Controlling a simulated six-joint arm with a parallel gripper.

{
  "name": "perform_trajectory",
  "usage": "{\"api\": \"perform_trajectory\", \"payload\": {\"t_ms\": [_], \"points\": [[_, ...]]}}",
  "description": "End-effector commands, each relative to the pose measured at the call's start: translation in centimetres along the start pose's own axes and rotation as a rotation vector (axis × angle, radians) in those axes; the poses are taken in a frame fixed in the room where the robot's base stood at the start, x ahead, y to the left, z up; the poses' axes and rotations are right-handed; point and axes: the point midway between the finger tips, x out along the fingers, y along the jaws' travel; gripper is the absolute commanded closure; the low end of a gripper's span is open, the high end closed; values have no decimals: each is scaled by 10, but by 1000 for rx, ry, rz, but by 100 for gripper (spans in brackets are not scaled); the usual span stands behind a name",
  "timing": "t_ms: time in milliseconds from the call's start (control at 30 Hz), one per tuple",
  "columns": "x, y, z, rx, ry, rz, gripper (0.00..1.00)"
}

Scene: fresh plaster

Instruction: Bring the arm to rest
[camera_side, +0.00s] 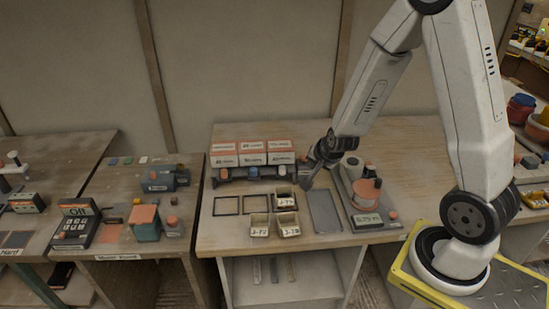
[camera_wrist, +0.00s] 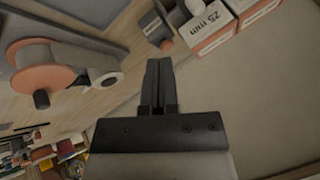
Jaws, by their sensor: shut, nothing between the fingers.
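My gripper (camera_side: 309,178) hangs above the middle of the wooden bench (camera_side: 415,160), between the row of boxes and the tape dispenser, pointing down and to the left. In the wrist view its two dark fingers (camera_wrist: 158,68) are together, with nothing between them. The gripper appears clear of the things around it, though its exact height above the bench is hard to tell.
Orange and white boxes (camera_side: 252,159) stand on a rack left of my gripper. Small labelled bins (camera_side: 287,223) and a grey plate (camera_side: 325,211) lie in front. An orange tape reel (camera_side: 367,192) on a dispenser stands at right; it also shows in the wrist view (camera_wrist: 45,65).

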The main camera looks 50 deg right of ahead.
Motion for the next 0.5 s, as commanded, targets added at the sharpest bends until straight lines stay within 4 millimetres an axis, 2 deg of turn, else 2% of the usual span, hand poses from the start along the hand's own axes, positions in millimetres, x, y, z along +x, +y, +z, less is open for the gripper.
{"api": "perform_trajectory", "payload": {"t_ms": [333, 500], "points": [[-5, 0, 1, -5, -3, -1, 100], [-13, -6, 12, -89, -46, -7, 100]]}}
